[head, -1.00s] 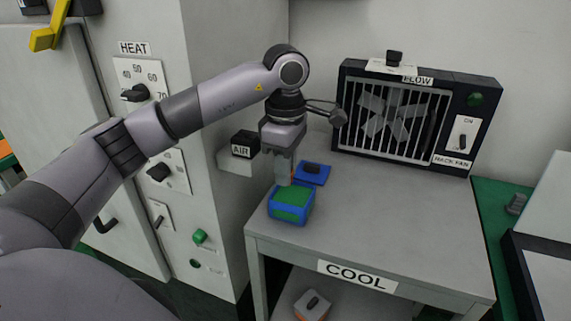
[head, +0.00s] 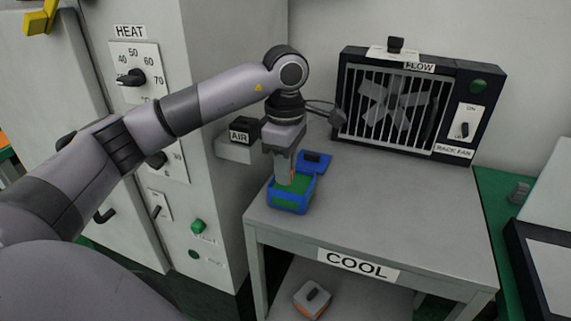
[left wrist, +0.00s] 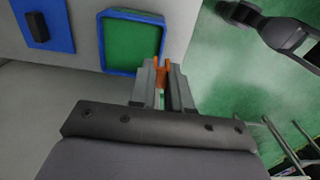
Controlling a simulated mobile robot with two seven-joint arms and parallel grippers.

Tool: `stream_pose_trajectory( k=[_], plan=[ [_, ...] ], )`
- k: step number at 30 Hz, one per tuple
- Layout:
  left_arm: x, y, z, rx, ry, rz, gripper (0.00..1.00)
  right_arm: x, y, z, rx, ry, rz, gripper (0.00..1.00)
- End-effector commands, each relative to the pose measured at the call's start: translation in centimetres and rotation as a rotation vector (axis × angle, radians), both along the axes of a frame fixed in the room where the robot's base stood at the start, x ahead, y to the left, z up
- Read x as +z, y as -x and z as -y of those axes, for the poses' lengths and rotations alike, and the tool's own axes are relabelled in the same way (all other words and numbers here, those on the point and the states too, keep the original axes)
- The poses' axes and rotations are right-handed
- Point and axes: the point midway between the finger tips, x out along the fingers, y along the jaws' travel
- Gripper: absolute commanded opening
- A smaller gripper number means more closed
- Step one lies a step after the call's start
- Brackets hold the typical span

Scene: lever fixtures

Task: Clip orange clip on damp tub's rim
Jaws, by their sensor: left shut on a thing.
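The damp tub (head: 290,208) is a small blue open box with green inside, on the grey table. It also shows in the left wrist view (left wrist: 104,48). My left gripper (head: 284,180) points down at the tub in the head view and hides part of it. In the left wrist view its fingers (left wrist: 162,72) are shut on the orange clip (left wrist: 161,75). The clip is at the tub's lower right corner there, close to the blue rim. I cannot tell whether it grips the rim. My right gripper is not in view.
A blue lid with a dark handle (head: 320,167) lies behind the tub. The rack fan (head: 395,105) stands at the table's back. The AIR box (head: 243,130) and the HEAT cabinet (head: 205,70) are on the left. The table's right side (head: 410,210) is clear.

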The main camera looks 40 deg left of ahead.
Motion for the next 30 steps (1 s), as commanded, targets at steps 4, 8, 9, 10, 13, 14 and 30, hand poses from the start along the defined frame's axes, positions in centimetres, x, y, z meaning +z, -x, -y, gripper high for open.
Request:
stream_pose_trajectory(
  k=[4, 8, 9, 10, 13, 14, 30],
  plan=[
    [-0.02, 0.0, -0.01, 0.0, 0.0, 0.0, 0.0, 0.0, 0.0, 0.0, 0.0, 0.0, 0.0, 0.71],
    [-0.01, 0.0, -0.01, 0.0, 0.0, 0.0, 0.0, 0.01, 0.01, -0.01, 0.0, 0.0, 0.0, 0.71],
    [-0.01, 0.01, -0.01, 0.0, 0.0, 0.0, 0.0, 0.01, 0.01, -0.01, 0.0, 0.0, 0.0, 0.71],
    [-0.01, 0.01, -0.01, 0.0, 0.0, 0.0, 0.0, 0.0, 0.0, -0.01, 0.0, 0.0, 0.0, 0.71],
    [-0.01, 0.01, -0.01, 0.0, 0.0, 0.0, 0.0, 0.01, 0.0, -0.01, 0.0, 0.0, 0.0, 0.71],
    [0.0, 0.01, -0.01, 0.0, -0.001, 0.0, 0.0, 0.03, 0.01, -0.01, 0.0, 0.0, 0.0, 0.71],
    [-0.46, 0.01, -0.02, 0.0, -0.001, -0.001, 0.0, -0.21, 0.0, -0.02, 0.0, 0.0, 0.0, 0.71]
  ],
)
